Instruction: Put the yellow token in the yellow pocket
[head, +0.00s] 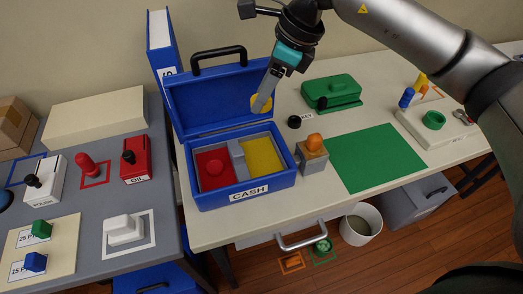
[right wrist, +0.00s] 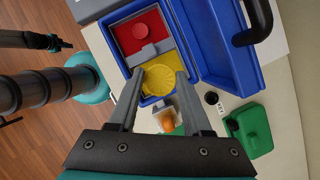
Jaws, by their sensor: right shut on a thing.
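The yellow token (head: 256,104) is a round disc held between the fingertips of my right gripper (head: 263,103), in the air above the open blue cash box (head: 240,192). The right wrist view shows the token (right wrist: 160,78) face on, with my right gripper (right wrist: 158,80) shut on it. The yellow pocket (head: 263,155) is the right compartment of the box, and it looks empty. In the right wrist view the token partly covers the yellow pocket (right wrist: 166,57). My left gripper does not show in the head view.
The red pocket (head: 213,183) on the left holds a round red piece (head: 214,168). A grey divider (head: 237,159) separates the pockets. The raised blue lid (head: 215,95) stands behind. A grey block with an orange top (head: 314,156) stands close to the box's right.

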